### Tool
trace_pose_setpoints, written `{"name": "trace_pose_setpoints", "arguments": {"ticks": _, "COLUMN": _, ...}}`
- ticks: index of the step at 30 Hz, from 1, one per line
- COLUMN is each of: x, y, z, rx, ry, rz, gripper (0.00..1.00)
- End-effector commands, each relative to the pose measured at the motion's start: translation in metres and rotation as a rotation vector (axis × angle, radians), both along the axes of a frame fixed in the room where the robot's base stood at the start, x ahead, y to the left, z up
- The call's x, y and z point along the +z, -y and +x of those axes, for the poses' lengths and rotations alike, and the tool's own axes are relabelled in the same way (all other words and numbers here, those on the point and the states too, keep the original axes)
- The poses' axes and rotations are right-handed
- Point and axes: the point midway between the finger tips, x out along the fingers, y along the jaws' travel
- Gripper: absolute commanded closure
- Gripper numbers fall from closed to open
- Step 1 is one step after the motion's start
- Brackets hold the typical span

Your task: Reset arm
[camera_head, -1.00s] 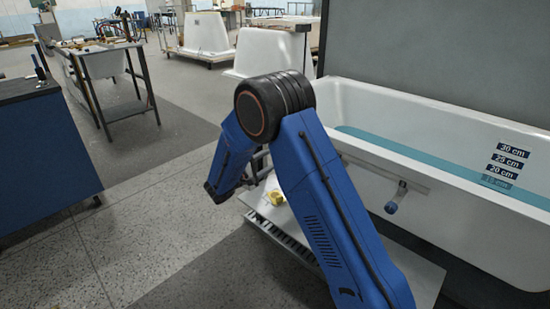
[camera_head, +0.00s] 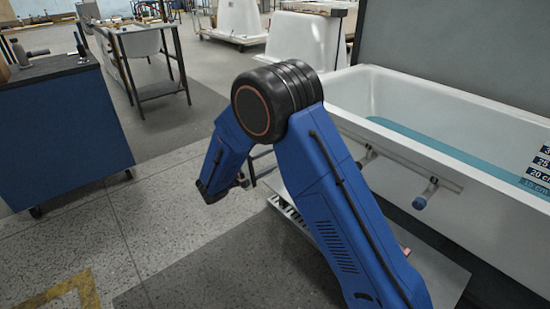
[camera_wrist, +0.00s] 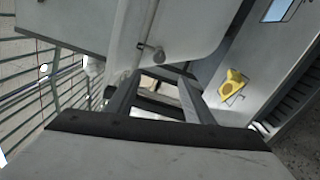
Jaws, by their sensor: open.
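My gripper (camera_wrist: 157,82) shows in the wrist view with its two dark fingers apart and nothing between them. In the head view my blue arm is folded in front of the bathtub, and it mostly hides the gripper. A yellow object (camera_wrist: 233,86) lies on a pale surface to the right of the fingers in the wrist view, apart from them. It is hidden behind my arm in the head view.
A white bathtub (camera_head: 435,185) with blue water and depth marks stands close on the right. A blue cabinet (camera_head: 70,140) with tools stands at left. A black-framed table (camera_head: 160,90) and white tub shells (camera_head: 305,40) are behind. Floor between cabinet and arm is clear.

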Motion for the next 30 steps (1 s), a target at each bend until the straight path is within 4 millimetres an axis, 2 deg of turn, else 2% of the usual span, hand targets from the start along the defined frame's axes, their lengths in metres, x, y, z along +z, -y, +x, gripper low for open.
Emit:
{"name": "trace_pose_setpoints", "arguments": {"ticks": 7, "x": 0.001, "y": 0.002, "z": 0.0, "rx": -0.004, "ry": -0.001, "rz": 0.002, "gripper": 0.52}}
{"name": "trace_pose_setpoints", "arguments": {"ticks": 11, "x": 0.012, "y": 0.019, "z": -0.005, "rx": -0.036, "ry": -0.015, "rz": 0.027, "gripper": 0.52}}
{"name": "trace_pose_setpoints", "arguments": {"ticks": 14, "x": 0.027, "y": 0.046, "z": -0.015, "rx": -0.09, "ry": -0.042, "rz": 0.068, "gripper": 0.52}}
{"name": "trace_pose_setpoints", "arguments": {"ticks": 20, "x": 0.057, "y": 0.108, "z": -0.046, "rx": -0.213, "ry": -0.111, "rz": 0.184, "gripper": 0.52}}
{"name": "trace_pose_setpoints", "arguments": {"ticks": 24, "x": 0.073, "y": 0.146, "z": -0.074, "rx": -0.288, "ry": -0.155, "rz": 0.274, "gripper": 0.52}}
{"name": "trace_pose_setpoints", "arguments": {"ticks": 30, "x": 0.092, "y": 0.192, "z": -0.117, "rx": -0.377, "ry": -0.207, "rz": 0.414, "gripper": 0.52}}
